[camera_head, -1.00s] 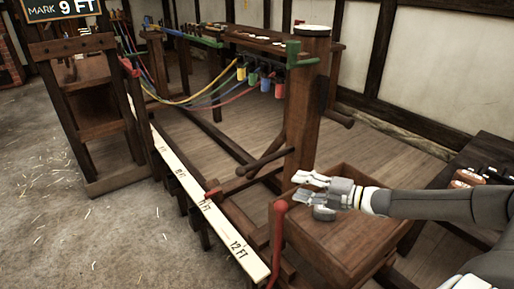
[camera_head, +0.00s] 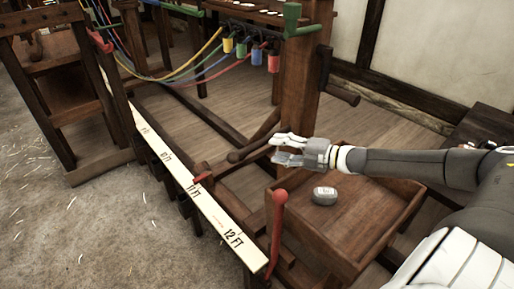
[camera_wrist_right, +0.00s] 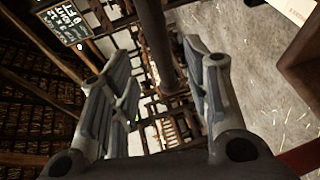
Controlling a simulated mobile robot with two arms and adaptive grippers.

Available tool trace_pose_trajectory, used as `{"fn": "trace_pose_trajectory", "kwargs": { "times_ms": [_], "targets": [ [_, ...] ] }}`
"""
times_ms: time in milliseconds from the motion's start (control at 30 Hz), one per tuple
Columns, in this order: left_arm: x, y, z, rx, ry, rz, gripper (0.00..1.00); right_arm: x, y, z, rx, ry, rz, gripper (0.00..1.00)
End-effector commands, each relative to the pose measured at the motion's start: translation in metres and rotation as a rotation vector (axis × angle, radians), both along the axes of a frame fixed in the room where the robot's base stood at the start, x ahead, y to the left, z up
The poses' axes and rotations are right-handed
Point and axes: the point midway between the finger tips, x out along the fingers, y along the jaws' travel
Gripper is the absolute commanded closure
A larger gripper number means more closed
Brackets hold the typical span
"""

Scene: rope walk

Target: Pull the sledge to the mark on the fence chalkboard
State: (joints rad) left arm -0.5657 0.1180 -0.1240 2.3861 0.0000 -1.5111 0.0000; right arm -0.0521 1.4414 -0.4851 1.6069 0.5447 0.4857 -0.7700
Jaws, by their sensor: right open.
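The sledge is a wooden frame with a thick post (camera_head: 298,100) and an open wooden tray (camera_head: 365,243). A grey weight (camera_head: 325,196) lies in the tray. A red pointer (camera_head: 203,176) stands close to the 11 FT label on the white scale board (camera_head: 215,213). My right gripper (camera_head: 275,151) is open and empty, its fingertips close to a wooden bar (camera_head: 245,153) by the post; contact cannot be told. In the right wrist view its fingers (camera_wrist_right: 160,85) are spread. The chalkboard (camera_wrist_right: 66,25) shows there, reading 9 FT. My left gripper is not in view.
A red-knobbed lever (camera_head: 278,220) rises left of the tray. A crank handle (camera_head: 340,92) sticks out right of the post.

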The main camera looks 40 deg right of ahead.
Motion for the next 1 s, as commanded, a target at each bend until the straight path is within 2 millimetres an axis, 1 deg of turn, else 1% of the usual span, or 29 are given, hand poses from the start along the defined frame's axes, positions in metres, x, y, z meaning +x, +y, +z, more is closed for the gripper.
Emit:
{"fn": "trace_pose_trajectory", "kwargs": {
  "times_ms": [400,800,1000],
  "targets": [
    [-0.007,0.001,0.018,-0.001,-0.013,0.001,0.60,0.028,0.014,-0.005,0.001,-0.004,0.000,0.56],
    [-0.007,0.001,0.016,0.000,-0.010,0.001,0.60,0.057,0.029,-0.011,0.002,-0.002,0.000,0.56],
    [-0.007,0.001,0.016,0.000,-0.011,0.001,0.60,0.067,0.035,-0.014,0.000,-0.001,0.000,0.56]
  ]
}}
